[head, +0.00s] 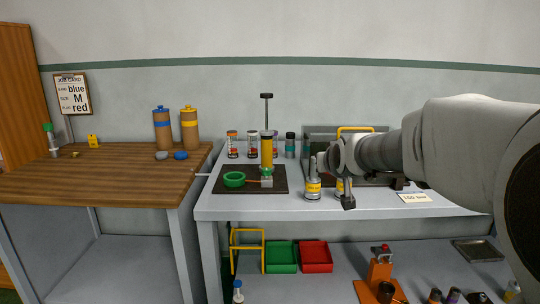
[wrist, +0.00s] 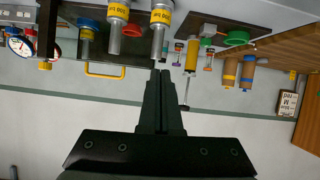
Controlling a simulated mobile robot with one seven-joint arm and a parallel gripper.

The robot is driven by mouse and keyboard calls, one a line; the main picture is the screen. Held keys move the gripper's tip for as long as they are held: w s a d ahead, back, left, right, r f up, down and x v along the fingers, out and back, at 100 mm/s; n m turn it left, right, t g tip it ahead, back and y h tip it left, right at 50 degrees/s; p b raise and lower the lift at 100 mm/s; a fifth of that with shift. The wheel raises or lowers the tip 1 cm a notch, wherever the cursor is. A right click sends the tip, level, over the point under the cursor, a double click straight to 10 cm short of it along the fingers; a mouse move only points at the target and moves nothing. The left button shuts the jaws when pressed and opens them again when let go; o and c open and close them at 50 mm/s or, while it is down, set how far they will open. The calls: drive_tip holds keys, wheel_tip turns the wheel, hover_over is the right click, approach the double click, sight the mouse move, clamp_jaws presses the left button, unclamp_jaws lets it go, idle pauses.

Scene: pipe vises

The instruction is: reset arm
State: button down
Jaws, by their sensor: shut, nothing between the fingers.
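My arm reaches in from the right in the head view and ends over the grey workbench (head: 300,207). My gripper (head: 348,204) is at the bench's front part, beside a silver cylinder with a yellow label (head: 313,189). In the wrist view my gripper (wrist: 163,72) has its two dark fingers together, with nothing between them. That view is upside down. Two silver cylinders with yellow labels (wrist: 117,14) show just beyond the fingertips; I cannot tell whether the fingers touch one. Part of the second cylinder is hidden behind my arm in the head view.
A dark mat (head: 225,184) carries a green ring (head: 234,179) and a yellow upright pump (head: 267,152). A wooden table (head: 100,180) is left. Green (head: 282,257) and red bins (head: 315,254) sit below.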

drive_tip(key=s+f+g, duration=0.2)
drive_tip(key=s+f, duration=0.1)
drive_tip(key=s, duration=0.8)
drive_tip(key=s+f+g, duration=0.3)
drive_tip(key=s, duration=0.9)
drive_tip(key=s+f+g, duration=0.2)
drive_tip(key=s+f, duration=0.1)
drive_tip(key=s, duration=0.8)
wheel_tip(320, 180, up, 21)
drive_tip(key=s+p, duration=0.1)
drive_tip(key=p, duration=2.1)
drive_tip(key=shift+s+r+m, duration=0.2)
drive_tip(key=shift+s+m, duration=0.05)
drive_tip(key=shift+m, duration=0.05)
drive_tip(key=c, duration=1.6)
unclamp_jaws()
drive_tip(key=shift+f, duration=0.1)
